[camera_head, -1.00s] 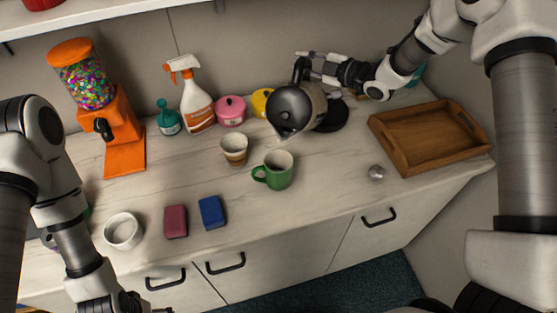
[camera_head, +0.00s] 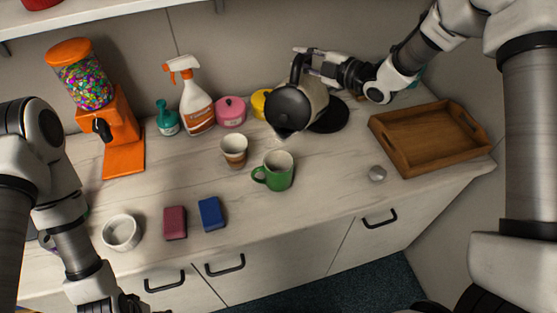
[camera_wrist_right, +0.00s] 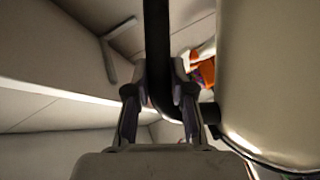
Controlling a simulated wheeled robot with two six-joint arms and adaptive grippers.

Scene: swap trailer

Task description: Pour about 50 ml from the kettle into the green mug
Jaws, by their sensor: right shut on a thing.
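The kettle (camera_head: 292,106), with a dark lid and handle and a pale metal body, is held up by my right gripper (camera_head: 308,62) and tilted, its spout toward the green mug. In the right wrist view my right gripper (camera_wrist_right: 160,105) is shut on the black kettle handle (camera_wrist_right: 157,50), with the pale kettle body (camera_wrist_right: 270,80) at right. The green mug (camera_head: 276,172) stands upright on the counter, its handle to the left. The spout is above and behind the mug. No stream of water shows. My left gripper (camera_head: 125,303) is at the bottom edge, mostly cut off.
The black kettle base (camera_head: 330,117) lies behind the kettle. A brown and white cup (camera_head: 234,151) stands left of the mug. Blue (camera_head: 212,213) and red (camera_head: 175,222) blocks lie in front.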

